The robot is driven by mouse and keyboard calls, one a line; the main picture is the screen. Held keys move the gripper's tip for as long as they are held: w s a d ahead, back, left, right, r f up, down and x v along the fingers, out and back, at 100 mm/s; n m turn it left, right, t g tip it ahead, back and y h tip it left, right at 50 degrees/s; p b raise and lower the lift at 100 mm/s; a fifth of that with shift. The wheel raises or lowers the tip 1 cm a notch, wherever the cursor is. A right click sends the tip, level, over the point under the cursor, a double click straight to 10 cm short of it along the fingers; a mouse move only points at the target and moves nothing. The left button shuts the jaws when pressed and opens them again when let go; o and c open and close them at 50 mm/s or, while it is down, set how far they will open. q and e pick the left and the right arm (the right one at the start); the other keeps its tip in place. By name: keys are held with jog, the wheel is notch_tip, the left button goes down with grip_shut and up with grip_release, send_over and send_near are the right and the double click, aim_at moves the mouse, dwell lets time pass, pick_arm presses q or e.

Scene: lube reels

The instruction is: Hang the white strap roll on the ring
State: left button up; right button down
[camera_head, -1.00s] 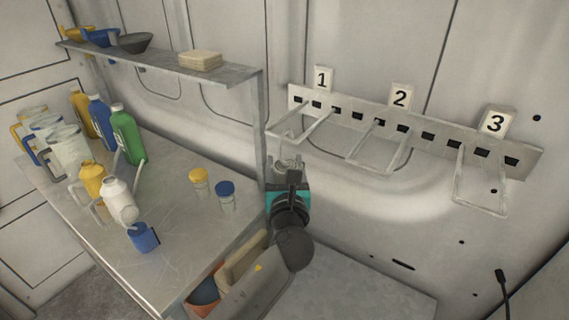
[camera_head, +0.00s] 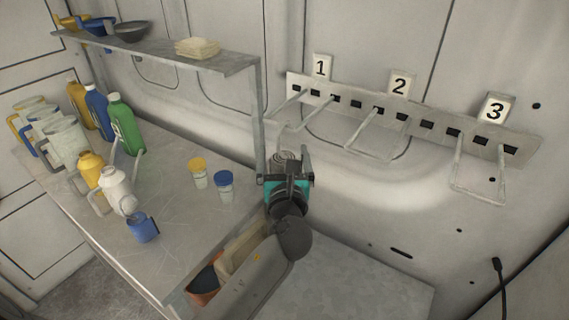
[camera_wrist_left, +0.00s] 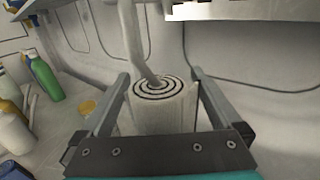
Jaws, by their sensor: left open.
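The white strap roll (camera_wrist_left: 162,110) stands upright between my left gripper's fingers in the left wrist view, its dark-lined spiral top facing up. The spiral also shows in the head view (camera_head: 286,157), just beyond the gripper. My left gripper (camera_head: 285,160) is open, with one finger on each side of the roll and gaps visible beside it. A pale bar (camera_wrist_left: 135,40) comes down to the roll's top near its centre; I cannot tell if it carries the roll. The wire ring under sign 1 (camera_head: 290,112) is just above the roll in the head view. My right gripper is not in view.
The wall rack (camera_head: 420,125) also carries wire rings under signs 2 (camera_head: 375,130) and 3 (camera_head: 478,180), both empty. The metal table (camera_head: 165,200) at left holds bottles, jugs and two capped jars. A shelf (camera_head: 150,52) and its post (camera_head: 259,115) stand close to my left gripper.

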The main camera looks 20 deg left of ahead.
pick_arm(q)
jog(key=v, duration=1.5)
jog(key=s+a+f+n+g+h, duration=0.1)
jog(key=s+a+f+n+g, duration=0.15)
jog(key=f+n, duration=0.4)
jog(key=s+a+f+n+g+h, duration=0.1)
jog(key=s+a+f+n+g, duration=0.15)
jog(key=f+n+g, duration=0.4)
jog(key=s+d+f+n+g+h, duration=0.2)
jog(key=s+n+h, duration=0.1)
jog(key=s+n, duration=0.4)
jog(key=s+d+f+n+g+h, duration=0.1)
jog(key=s+d+f+n+h, duration=0.2)
jog(key=n, duration=0.6)
notch_tip(320, 180, down, 27)
jog(key=s+g+b, duration=0.1)
jog(key=s+b, duration=0.2)
jog(key=b, duration=0.3)
jog(key=s+a+f+g+b, duration=0.1)
jog(key=s+f+b, duration=0.1)
jog(key=s+f, duration=0.5)
jog(key=s+a+f+m+b, duration=0.1)
jog(key=s+f+b, duration=0.2)
jog(key=s+f, duration=0.5)
notch_tip(320, 180, down, 4)
jog(key=shift+s+a+r+g, duration=0.15)
jog(key=shift+s+a+g, duration=0.05)
jog(key=shift+a+g, duration=0.2)
